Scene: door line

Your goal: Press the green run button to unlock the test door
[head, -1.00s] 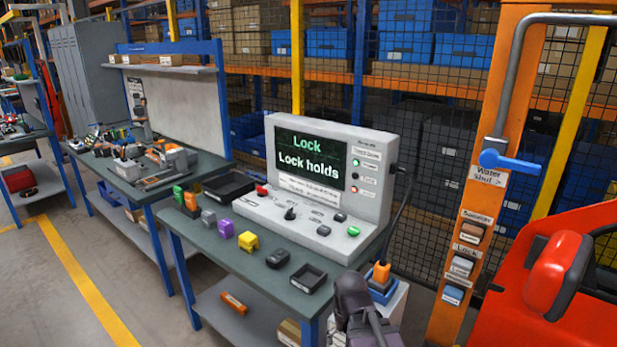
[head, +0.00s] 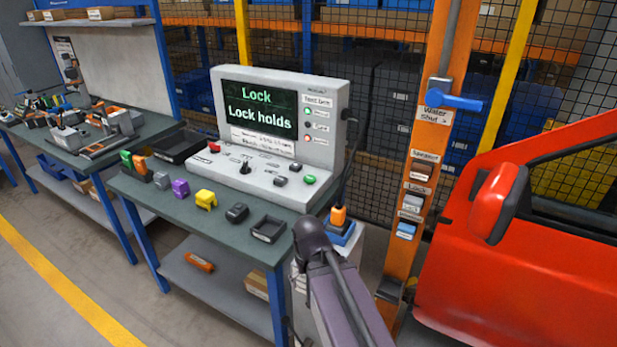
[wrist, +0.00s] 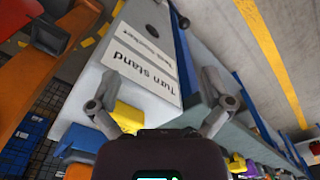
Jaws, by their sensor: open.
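The green button (head: 310,180) sits at the right end of the grey console's sloped front (head: 260,180) in the head view. The console screen (head: 262,115) reads "Lock" and "Lock holds". The red test door (head: 545,220) with its mirror stands at the right. My gripper (wrist: 158,108) shows in the wrist view with its two fingers spread and nothing between them. A white surface with a "Turn stand" label lies beyond the fingers. In the head view my arm is in front of the bench's right end, and I cannot make out my fingertips there. I cannot identify the green button in the wrist view.
A red button (head: 214,147), a black knob (head: 245,167) and dark buttons share the console. Coloured blocks and a small black tray (head: 268,229) lie along the bench front. An orange post (head: 425,150) with switches and a blue-handled valve (head: 455,101) stands between bench and door.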

